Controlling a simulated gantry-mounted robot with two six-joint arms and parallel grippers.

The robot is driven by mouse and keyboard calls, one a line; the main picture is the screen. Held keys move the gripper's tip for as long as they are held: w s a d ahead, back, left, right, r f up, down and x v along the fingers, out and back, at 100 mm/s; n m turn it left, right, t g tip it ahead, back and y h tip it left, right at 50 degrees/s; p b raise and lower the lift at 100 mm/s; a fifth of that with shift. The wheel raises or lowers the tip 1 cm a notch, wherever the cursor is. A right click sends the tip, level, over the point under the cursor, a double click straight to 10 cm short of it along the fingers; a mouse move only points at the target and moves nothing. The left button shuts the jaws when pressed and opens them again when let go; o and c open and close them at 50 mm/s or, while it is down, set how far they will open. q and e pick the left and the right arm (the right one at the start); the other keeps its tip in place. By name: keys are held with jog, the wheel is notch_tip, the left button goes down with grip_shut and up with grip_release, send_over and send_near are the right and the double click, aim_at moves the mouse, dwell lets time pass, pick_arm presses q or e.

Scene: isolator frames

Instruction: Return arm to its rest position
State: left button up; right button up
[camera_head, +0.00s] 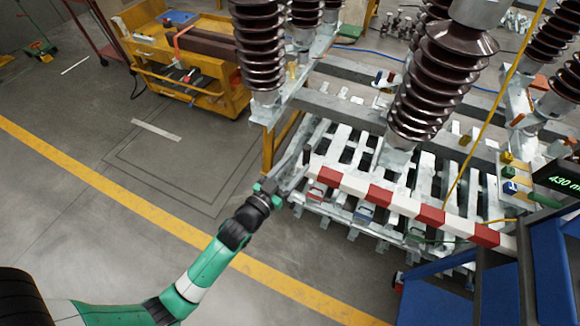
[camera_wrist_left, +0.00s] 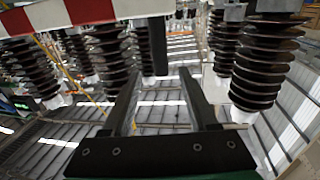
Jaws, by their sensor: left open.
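My left arm, green with a white band, reaches in from the lower left in the head view. My left gripper (camera_head: 286,180) is close to the left end of a red and white striped bar (camera_head: 405,204); I cannot tell whether they touch. In the left wrist view the two fingers of the gripper (camera_wrist_left: 162,92) stand apart with nothing held between them. The striped bar (camera_wrist_left: 60,18) crosses the upper left there, off to the side of the fingers. My right gripper is not visible.
Brown ribbed insulators (camera_head: 437,80) stand on a grey metal frame at centre and right. A yellow cart (camera_head: 220,95) stands behind. A blue structure (camera_head: 495,280) and a dark display (camera_head: 560,180) are at right. Open floor (camera_head: 150,190) with a yellow line lies left.

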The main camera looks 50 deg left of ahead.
pick_arm(q)
jog(key=shift+v, duration=1)
